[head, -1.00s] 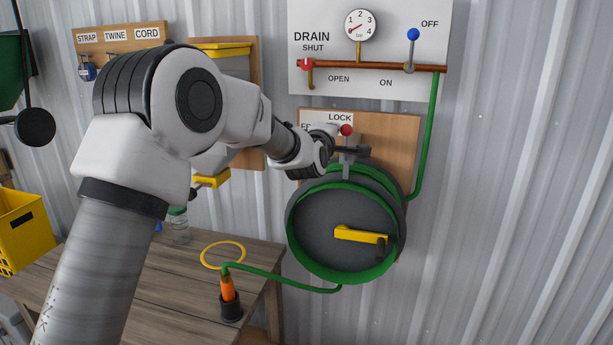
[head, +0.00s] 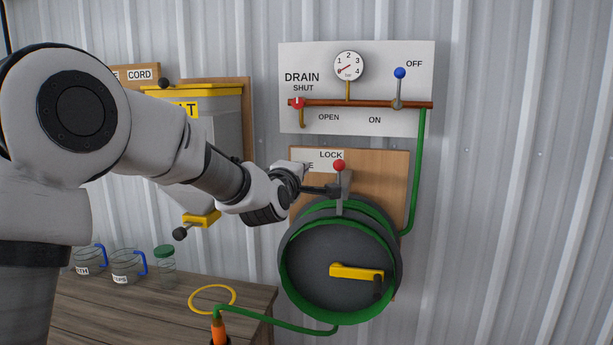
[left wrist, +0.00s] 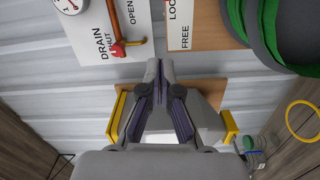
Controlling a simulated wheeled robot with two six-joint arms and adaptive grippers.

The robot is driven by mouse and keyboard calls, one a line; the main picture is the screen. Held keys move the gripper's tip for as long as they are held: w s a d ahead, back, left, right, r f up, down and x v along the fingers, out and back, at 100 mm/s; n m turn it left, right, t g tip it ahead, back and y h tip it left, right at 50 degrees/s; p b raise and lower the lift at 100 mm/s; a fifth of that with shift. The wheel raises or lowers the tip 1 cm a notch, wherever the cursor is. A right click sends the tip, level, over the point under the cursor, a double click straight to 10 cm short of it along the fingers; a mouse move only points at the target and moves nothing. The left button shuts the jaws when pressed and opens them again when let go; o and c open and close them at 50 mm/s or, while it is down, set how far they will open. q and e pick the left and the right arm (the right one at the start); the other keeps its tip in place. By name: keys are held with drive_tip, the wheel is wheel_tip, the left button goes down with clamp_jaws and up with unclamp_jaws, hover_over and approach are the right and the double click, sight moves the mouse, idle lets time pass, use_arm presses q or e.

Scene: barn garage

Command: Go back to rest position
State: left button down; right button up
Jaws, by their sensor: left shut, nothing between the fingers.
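My left gripper (head: 328,190) reaches in from the left, in front of the wooden board of the hose reel. Its fingers are shut and empty, as the left wrist view (left wrist: 160,82) shows. In the head view its tips are just left of the lock lever with a red knob (head: 339,166); I cannot tell whether they touch it. The lever stands upright under the word LOCK. The green-rimmed hose reel (head: 330,255) with its yellow crank (head: 352,271) hangs below. My right gripper is not in view.
Above is the drain panel (head: 420,62) with a gauge (head: 348,66), a red-handled tap (head: 298,103) and a blue-knobbed lever (head: 400,73). The wall at right is clear.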

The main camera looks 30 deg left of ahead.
use_arm(q)
wheel_tip(320, 180, down, 23)
drive_tip(key=s+d+m+g+h, duration=0.1)
drive_tip(key=d+g, duration=0.1)
drive_tip(key=g, duration=0.2)
drive_tip(key=s+d+f+m+g, duration=0.15)
drive_tip(key=s+f, duration=0.35)
drive_tip(key=f, duration=0.6)
drive_tip(key=s+f+m+g, duration=0.1)
drive_tip(key=s+f+g, duration=0.25)
drive_tip(key=f, duration=0.65)
drive_tip(key=s+d+f+m+g+h, duration=0.1)
drive_tip(key=s+f+m+g, duration=0.1)
drive_tip(key=s+f, duration=0.65)
drive_tip(key=s+d+f+m+g+h, duration=0.1)
drive_tip(key=s+d+f+m+g, duration=0.1)
drive_tip(key=s+f, duration=0.65)
drive_tip(key=s+d+m+g, duration=0.2)
drive_tip(key=s+m+g, duration=0.2)
drive_tip(key=s+m, duration=0.7)
drive_tip(key=s, duration=0.7)
drive_tip(key=shift+s+g+h, duration=0.15)
drive_tip(key=shift+g+h, duration=0.15)
drive_tip(key=shift+g, duration=0.1)
